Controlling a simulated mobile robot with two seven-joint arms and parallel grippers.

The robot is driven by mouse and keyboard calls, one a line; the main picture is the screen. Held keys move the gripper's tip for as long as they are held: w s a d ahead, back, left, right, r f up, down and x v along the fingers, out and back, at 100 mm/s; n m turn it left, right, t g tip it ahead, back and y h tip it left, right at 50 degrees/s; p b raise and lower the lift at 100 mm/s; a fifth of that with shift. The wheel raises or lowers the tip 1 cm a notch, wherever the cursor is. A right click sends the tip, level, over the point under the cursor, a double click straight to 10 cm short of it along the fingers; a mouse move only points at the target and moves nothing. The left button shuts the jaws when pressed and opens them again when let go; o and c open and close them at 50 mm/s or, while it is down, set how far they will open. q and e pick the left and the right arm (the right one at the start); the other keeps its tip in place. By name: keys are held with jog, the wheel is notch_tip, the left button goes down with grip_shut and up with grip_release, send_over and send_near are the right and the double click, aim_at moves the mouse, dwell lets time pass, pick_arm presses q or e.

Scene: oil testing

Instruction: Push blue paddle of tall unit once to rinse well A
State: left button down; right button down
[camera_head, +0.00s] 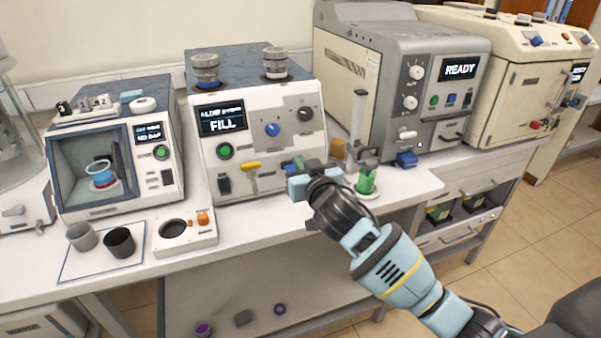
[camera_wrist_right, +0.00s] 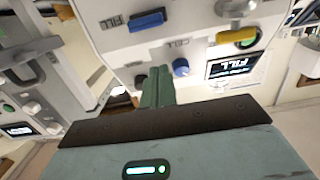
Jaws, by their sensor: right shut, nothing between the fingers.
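The tall white unit (camera_head: 236,100) stands mid-bench with a lit screen reading FILL and two wells on top, the left one (camera_head: 205,70) blue-banded and the right one (camera_head: 275,62) grey. Which is well A cannot be read. Its blue paddle (camera_wrist_right: 146,20) shows in the right wrist view, beside the yellow paddle (camera_wrist_right: 237,36); the yellow one also shows in the head view (camera_head: 250,167). My right gripper (camera_head: 299,163) is shut and empty at the unit's lower right front. Its fingers show in the wrist view (camera_wrist_right: 157,86); contact with the paddle cannot be told. My left gripper is out of view.
A grey unit reading READY (camera_head: 400,70) stands behind. Two cups (camera_head: 120,242) and a small box (camera_head: 185,234) are at the left front.

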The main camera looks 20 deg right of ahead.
jog(key=s+f, duration=0.1)
jog(key=s, duration=0.7)
jog(key=shift+s+d+f, duration=0.25)
jog(key=shift+d+f, duration=0.05)
jog(key=shift+f, duration=0.05)
dwell(1.4)
jog(key=s+f+n+g+y, duration=0.1)
jog(key=s+f+g, duration=0.1)
jog(key=s+f, duration=0.6)
jog(key=s+f+g, duration=0.3)
jog(key=s+f, duration=0.1)
jog(key=f, duration=0.8)
jog(key=s+f+g, duration=0.1)
jog(key=s+f, duration=0.6)
jog(key=s, duration=0.4)
jog(key=s+f+g, duration=0.2)
jog(key=s+f, duration=0.5)
jog(key=s, duration=0.5)
jog(key=shift+d+f+n, duration=0.3)
